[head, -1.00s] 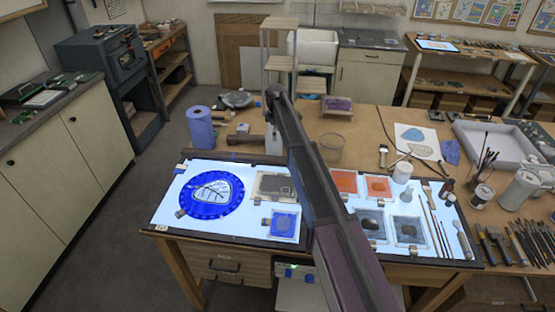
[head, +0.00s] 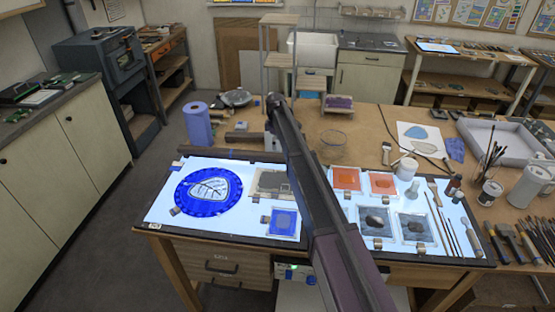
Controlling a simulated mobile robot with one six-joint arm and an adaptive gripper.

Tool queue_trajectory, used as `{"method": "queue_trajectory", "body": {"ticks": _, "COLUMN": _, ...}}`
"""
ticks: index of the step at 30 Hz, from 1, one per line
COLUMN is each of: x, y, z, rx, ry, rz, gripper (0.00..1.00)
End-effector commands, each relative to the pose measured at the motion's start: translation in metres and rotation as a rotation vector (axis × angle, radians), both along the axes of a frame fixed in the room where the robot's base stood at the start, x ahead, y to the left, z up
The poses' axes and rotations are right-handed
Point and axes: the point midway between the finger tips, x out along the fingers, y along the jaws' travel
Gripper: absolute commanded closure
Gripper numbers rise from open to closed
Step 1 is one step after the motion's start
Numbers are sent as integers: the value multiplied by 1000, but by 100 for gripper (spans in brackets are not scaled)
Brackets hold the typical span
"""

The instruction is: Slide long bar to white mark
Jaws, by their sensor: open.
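A long brown bar (head: 243,137) lies on the wooden bench just behind the glowing light panel (head: 158,208); its right end runs close to my arm. A thin dark strip (head: 225,154) lies along the panel's back edge. I cannot tell for sure which of the two is the task's long bar. A small white block (head: 242,126) stands behind the brown bar. I cannot make out a clear white mark. My arm crosses the middle of the head view, and its far end is near the bar's right end. My gripper is hidden behind the arm.
A blue disc (head: 182,203) with a pale leaf design and several small framed glass pieces lie on the panel. A blue roll (head: 197,123) stands left of the brown bar. A clear glass bowl (head: 333,142) is right of my arm. Brushes and jars crowd the right side.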

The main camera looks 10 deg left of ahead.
Motion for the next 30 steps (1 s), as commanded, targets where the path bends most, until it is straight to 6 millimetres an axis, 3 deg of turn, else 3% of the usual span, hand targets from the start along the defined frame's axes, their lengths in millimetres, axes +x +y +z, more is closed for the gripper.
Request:
{"method": "queue_trajectory", "body": {"ticks": 18, "x": 0, "y": 1, "z": -51, "rx": 0, "ry": 0, "rz": 1, "gripper": 9}}
{"method": "queue_trajectory", "body": {"ticks": 30, "x": 0, "y": 1, "z": -65, "rx": 0, "ry": 0, "rz": 1, "gripper": 9}}
